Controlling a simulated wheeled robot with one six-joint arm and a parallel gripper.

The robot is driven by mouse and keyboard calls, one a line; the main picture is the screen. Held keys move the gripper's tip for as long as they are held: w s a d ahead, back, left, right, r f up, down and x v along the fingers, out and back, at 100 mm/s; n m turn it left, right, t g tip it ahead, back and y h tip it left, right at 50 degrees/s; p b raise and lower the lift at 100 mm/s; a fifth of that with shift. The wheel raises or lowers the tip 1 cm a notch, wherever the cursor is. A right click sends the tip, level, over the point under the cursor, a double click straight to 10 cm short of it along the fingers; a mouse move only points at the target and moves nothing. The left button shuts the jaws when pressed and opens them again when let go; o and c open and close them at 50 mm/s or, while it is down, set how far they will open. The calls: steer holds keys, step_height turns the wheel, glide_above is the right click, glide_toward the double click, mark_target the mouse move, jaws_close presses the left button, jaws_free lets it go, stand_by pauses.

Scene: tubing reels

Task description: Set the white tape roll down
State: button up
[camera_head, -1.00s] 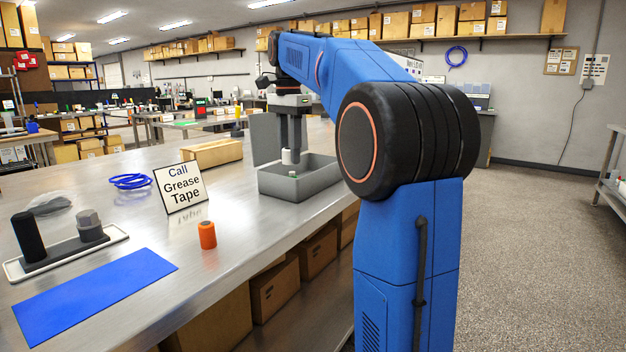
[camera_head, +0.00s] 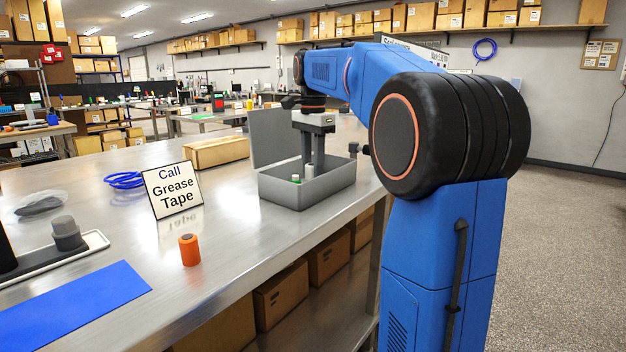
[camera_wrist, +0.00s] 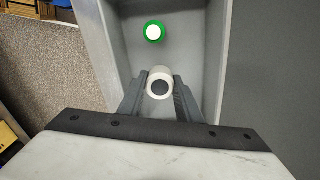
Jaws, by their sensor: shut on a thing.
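The white tape roll (camera_wrist: 159,76), a short white cylinder with a dark round centre, is held between the two fingers of my gripper (camera_wrist: 160,88). In the head view my gripper (camera_head: 308,160) points down into an open grey box (camera_head: 308,199) on the metal bench, and the white roll (camera_head: 308,172) shows at its fingertips, inside the box opening. I cannot tell whether the roll touches the box floor. A green-and-white round item (camera_wrist: 154,32) stands in the box beside the roll, apart from it.
The box's raised grey lid (camera_head: 272,137) stands behind it. A cardboard box (camera_head: 217,152), a sign reading "Call Grease Tape" (camera_head: 172,190), blue tubing (camera_head: 124,180), an orange roll (camera_head: 189,250) and a blue mat (camera_head: 75,312) are on the bench. The bench between the sign and the box is clear.

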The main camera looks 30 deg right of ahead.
mark_target(312, 164)
steer(key=shift+f, duration=1.8)
steer(key=shift+f, duration=0.1)
steer(key=o, duration=1)
steer(key=shift+o, duration=0.2)
step_height(312, 164, up, 12)
steer(key=shift+r, duration=0.15)
steer(key=shift+s, duration=0.1)
